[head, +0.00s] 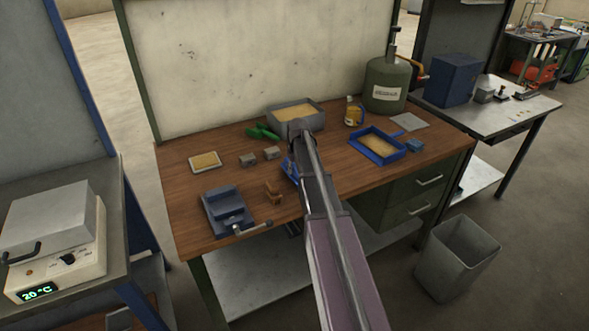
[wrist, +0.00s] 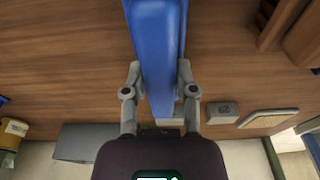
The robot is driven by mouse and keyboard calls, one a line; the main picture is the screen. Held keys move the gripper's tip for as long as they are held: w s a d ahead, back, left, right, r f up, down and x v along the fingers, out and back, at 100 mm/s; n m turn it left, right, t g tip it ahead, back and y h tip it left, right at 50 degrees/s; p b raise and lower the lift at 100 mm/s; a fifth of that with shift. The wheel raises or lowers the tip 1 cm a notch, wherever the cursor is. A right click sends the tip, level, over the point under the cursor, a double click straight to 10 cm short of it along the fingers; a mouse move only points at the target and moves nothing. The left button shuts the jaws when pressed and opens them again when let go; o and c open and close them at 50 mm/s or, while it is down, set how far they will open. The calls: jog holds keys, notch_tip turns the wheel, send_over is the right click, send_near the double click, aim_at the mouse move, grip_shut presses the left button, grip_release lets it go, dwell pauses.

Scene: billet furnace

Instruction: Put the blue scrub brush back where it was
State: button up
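My gripper (wrist: 160,75) has its two fingers against both sides of a long blue object, which I take to be the blue scrub brush (wrist: 157,45). Its blue body runs up out of the top of the wrist view, and no bristles show. In the head view, part of the blue brush (head: 289,169) shows left of my arm, over the middle of the wooden workbench (head: 345,190). My arm hides the rest of it and the fingertips there. I cannot tell whether the brush touches the bench.
A blue vise (head: 226,210) and a small wooden item (head: 273,193) are at front left. Behind are two grey blocks (head: 248,160), green gloves (head: 262,132) and a grey tray (head: 292,126). A blue tray (head: 378,158) is right. Bare wood lies right of my arm.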

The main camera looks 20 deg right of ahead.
jog(key=o, duration=0.5)
jog(key=shift+c, duration=0.2)
jog(key=shift+r, duration=0.15)
notch_tip(320, 180, up, 12)
jog(key=s+p, duration=0.1)
jog(key=p, duration=1.1)
jog(key=shift+s, duration=0.4)
jog(key=shift+d, duration=0.1)
jog(key=s+a+g, duration=0.1)
jog(key=s+a, duration=2.2)
jog(key=s, duration=0.1)
jog(key=shift+f+g, duration=0.2)
jog(key=shift+g, duration=0.2)
